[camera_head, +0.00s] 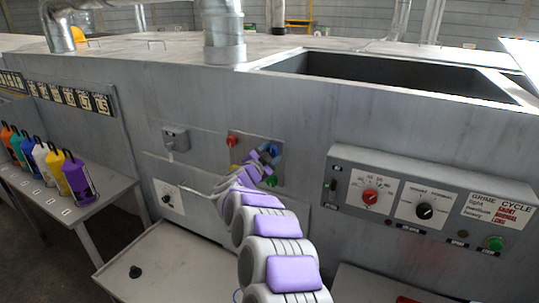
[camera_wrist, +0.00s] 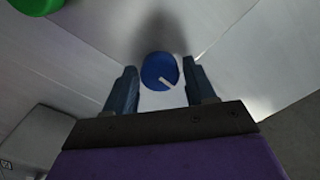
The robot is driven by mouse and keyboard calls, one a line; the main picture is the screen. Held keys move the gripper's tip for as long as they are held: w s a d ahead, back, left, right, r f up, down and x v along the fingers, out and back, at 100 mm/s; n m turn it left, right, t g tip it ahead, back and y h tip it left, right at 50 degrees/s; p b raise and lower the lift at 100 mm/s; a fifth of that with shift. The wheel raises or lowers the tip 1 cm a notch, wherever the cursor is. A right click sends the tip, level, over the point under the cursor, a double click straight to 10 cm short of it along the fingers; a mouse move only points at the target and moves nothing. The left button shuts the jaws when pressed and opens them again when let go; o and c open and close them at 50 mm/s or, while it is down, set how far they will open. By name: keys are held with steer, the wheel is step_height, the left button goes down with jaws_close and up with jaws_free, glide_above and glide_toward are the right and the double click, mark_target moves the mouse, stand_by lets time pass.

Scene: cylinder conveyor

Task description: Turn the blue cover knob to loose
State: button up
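The blue knob (camera_wrist: 157,68) shows in the wrist view as a round blue disc with a white mark pointing to its lower right. My gripper (camera_wrist: 160,77) is open, with one dark blue finger on each side of the knob and visible gaps between. I cannot tell how far the fingertips are from the knob's face. In the head view my gripper (camera_head: 268,153) is at the wall panel with the red button (camera_head: 232,141) and the green button (camera_head: 271,181). There the knob is hard to tell apart from my blue fingers.
A green button (camera_wrist: 36,4) shows at the upper left of the wrist view. A control box (camera_head: 440,165) with red and black knobs juts out at the right. A low table (camera_head: 165,265) stands below. Several coloured bottles (camera_head: 78,180) stand on a shelf at the left.

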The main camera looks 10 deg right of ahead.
steer(key=c, duration=0.7)
steer(key=shift+m, duration=0.5)
steer(key=shift+c, duration=0.3)
steer(key=o, duration=1.1)
steer(key=shift+c, duration=0.2)
steer(key=p+v, duration=0.1)
steer(key=v, duration=1.6)
steer(key=shift+a+p, duration=0.2)
steer(key=shift+p, duration=0.2)
steer(key=shift+s, duration=0.1)
